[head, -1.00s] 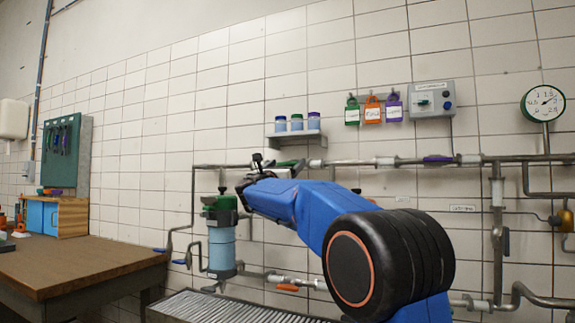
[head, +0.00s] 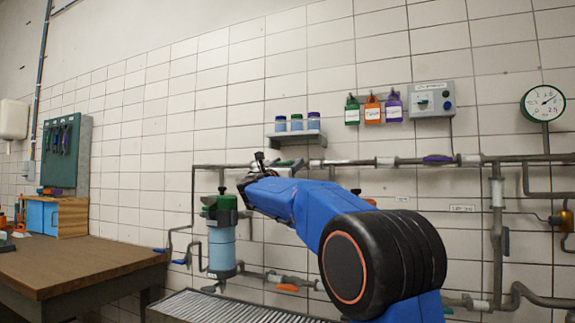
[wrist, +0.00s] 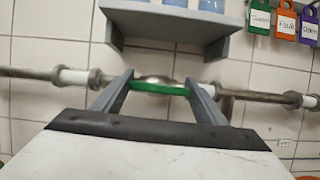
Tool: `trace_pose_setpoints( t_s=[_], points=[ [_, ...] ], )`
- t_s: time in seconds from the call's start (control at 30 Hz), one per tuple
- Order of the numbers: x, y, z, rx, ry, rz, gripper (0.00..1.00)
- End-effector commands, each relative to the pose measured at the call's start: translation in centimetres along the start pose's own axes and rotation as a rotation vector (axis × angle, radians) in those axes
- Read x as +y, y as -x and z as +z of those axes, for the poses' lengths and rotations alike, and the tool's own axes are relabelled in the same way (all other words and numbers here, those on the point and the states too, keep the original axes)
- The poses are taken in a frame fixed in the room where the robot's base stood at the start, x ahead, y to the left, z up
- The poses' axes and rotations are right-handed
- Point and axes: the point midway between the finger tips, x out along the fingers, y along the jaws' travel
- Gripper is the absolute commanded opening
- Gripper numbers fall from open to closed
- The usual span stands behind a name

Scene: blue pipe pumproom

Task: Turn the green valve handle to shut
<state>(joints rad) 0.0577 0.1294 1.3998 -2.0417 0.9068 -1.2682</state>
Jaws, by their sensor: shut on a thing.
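The green valve handle (wrist: 160,89) shows in the wrist view as a narrow green bar running across between my fingers, roughly along the pipe's direction. A silvery valve body (wrist: 157,79) shows just behind it on the pipe. My gripper (wrist: 159,80) is shut on the handle, one finger at each end of the visible bar. In the head view my gripper (head: 260,160) is at the upper wall pipe, left of the pipe's middle.
A small shelf (head: 296,137) with several jars is just above my gripper. A filter canister with a green top (head: 221,218) hangs below left. Coloured tags (head: 373,112) and a control box (head: 431,100) are on the wall. A purple handle (head: 438,159) is farther right on the pipe.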

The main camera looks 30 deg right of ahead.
Motion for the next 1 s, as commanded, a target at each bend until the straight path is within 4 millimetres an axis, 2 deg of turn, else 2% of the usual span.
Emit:
trace_pose_setpoints(
  t_s=[0.27,1.0],
  points=[
    [0.07,0.02,-0.01,0.0,-0.142,-0.058,0.43],
    [-0.14,0.07,-0.09,0.0,-0.785,-0.326,0.43]
  ],
)
